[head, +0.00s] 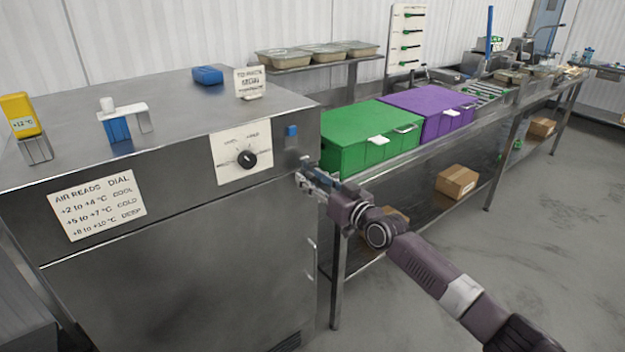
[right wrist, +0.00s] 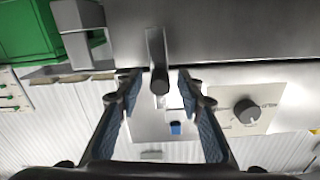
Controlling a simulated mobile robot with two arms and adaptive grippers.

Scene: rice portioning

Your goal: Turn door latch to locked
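The steel cabinet (head: 190,290) stands at the left in the head view. Its door latch (right wrist: 158,50) shows in the right wrist view as a short dark bar pointing toward the top and bottom of the picture. My right gripper (head: 310,178) is at the cabinet's front right corner. In the right wrist view my right gripper (right wrist: 158,88) is open, with the latch's lower end between its two fingertips and a gap visible on each side. I cannot tell whether a finger touches it. In the head view the gripper largely hides the latch. My left gripper is not in view.
A dial (head: 246,159) on a white plate and a blue square (head: 291,130) are on the cabinet front. A green box (head: 350,135) and a purple box (head: 425,105) stand on the counter at right. The floor (head: 540,220) at right is clear.

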